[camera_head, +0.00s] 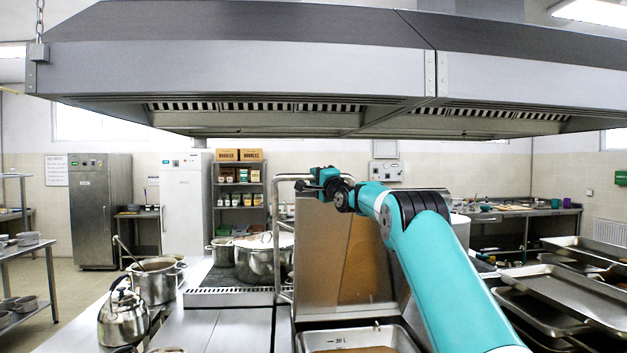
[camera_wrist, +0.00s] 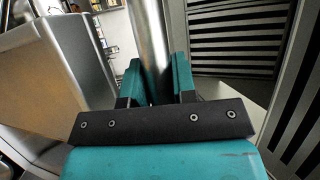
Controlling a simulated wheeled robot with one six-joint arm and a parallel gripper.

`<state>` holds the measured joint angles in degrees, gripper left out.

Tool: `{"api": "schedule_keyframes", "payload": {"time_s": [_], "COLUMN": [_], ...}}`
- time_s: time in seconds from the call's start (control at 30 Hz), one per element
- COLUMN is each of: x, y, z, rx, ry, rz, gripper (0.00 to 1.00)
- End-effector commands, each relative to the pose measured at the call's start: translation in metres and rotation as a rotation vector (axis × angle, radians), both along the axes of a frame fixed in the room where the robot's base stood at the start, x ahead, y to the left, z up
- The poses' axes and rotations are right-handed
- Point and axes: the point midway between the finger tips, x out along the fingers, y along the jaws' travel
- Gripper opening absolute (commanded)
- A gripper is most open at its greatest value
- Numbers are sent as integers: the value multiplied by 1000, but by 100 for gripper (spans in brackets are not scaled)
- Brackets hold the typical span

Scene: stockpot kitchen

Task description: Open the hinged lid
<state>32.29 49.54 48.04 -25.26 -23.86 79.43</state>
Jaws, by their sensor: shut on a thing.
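The hinged lid (camera_head: 320,255) stands raised, close to upright, behind an open pan (camera_head: 360,337) with liquid in it. A metal tube handle (camera_head: 289,177) runs along the lid's left side and top. My gripper (camera_head: 318,180) is at the lid's upper edge, with my arm reaching in from the right. In the wrist view, my gripper (camera_wrist: 157,72) is shut on the handle's metal tube (camera_wrist: 150,35), which passes between the teal fingers. The lid (camera_wrist: 50,75) fills the left of that view. My arm hides part of the lid's right side.
A large extractor hood (camera_head: 230,70) hangs above the lid and my gripper. Pots (camera_head: 260,262) stand on the stove to the left, with a kettle (camera_head: 123,318) nearer. Metal trays (camera_head: 560,295) lie to the right of my arm.

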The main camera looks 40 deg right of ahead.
Motion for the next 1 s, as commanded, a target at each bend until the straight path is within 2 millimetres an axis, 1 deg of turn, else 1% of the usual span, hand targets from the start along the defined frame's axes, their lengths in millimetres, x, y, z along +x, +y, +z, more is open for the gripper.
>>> {"api": "schedule_keyframes", "payload": {"time_s": [0.03, 0.2, 0.23, 0.27, 0.3, 0.33, 0.6, 0.73, 0.87, 1.0], "x": [1, 1, 1, 1, 1, 1, 1, -6, -24, -53], "y": [3, 3, 3, 3, 3, 3, 3, 3, 5, 9], "z": [0, 0, 0, 1, 1, 1, 0, -5, -13, -24], "rx": [-1, -1, -1, -1, -1, -2, -1, -2, -2, -2], "ry": [0, -1, -1, -1, -1, -1, -1, 0, -2, -3], "rz": [6, 6, 6, 6, 6, 6, 4, 3, 2, 1], "gripper": [0, 0, 32, 39, 48, 50, 50, 50, 50, 50]}}
